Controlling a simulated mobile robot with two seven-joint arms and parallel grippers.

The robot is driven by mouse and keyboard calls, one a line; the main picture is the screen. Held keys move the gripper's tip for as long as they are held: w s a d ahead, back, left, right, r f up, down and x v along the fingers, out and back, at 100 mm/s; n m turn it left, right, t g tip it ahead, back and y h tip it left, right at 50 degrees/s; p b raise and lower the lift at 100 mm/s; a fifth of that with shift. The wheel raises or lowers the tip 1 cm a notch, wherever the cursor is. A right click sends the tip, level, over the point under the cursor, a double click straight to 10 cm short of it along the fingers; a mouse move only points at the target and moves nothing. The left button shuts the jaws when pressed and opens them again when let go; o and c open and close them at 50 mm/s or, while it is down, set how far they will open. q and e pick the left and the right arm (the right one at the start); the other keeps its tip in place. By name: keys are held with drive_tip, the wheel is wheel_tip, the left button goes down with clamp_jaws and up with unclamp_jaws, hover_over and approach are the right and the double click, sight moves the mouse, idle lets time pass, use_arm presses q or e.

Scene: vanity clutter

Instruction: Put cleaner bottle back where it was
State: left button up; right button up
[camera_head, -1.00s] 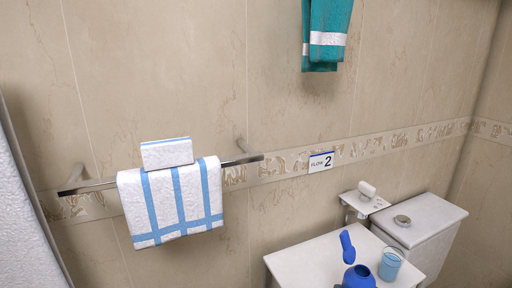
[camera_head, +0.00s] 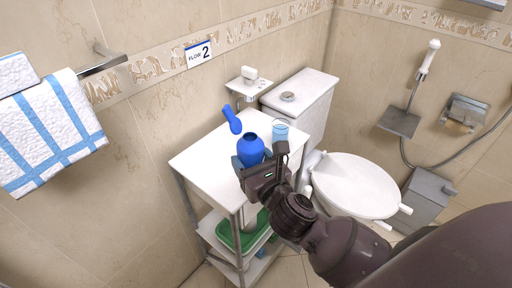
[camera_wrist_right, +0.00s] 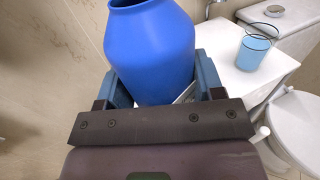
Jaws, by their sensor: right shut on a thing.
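A blue bottle (camera_head: 251,150) with a round shoulder and an open, dark mouth is upright at the front edge of the white shelf top. My right gripper (camera_head: 250,168) is shut on it, with one finger on either side. The wrist view shows the bottle (camera_wrist_right: 152,48) filling the space between the fingers (camera_wrist_right: 160,88); its base is hidden. I cannot tell whether the bottle touches the shelf top. A separate blue elongated piece (camera_head: 233,120) with a bulbous end shows behind the bottle. My left gripper is not in view.
The white shelf unit (camera_head: 196,160) has bare room on its left top. A cup with blue liquid (camera_head: 279,132) stands right of the bottle. A green bin (camera_head: 232,239) sits lower. A toilet (camera_head: 355,182), its tank (camera_head: 300,95) and a wall soap holder (camera_head: 247,88) are near.

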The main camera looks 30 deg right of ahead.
drive_tip(key=w+a+r+p, duration=0.1)
drive_tip(key=w+r, duration=0.3)
drive_tip(key=r, duration=0.4)
drive_tip(key=w+a+r+p, duration=0.1)
drive_tip(key=w+r+p, duration=0.15)
drive_tip(key=r, duration=0.55)
drive_tip(key=shift+w+d+f+b, duration=0.3)
drive_tip(key=shift+f+b, duration=0.8)
drive_tip(key=shift+f, duration=2.45)
drive_tip(key=shift+w+d+f+b, duration=0.3)
drive_tip(key=shift+f+b, duration=0.8)
drive_tip(key=shift+f, duration=2.4)
drive_tip(key=shift+w+d+f+b, duration=0.3)
drive_tip(key=shift+f+b, duration=0.8)
drive_tip(key=shift+f, duration=2.8)
drive_tip(key=shift+r, duration=0.1)
drive_tip(key=shift+f, duration=0.2)
drive_tip(key=o, duration=1.2)
drive_tip(key=shift+c, duration=0.2)
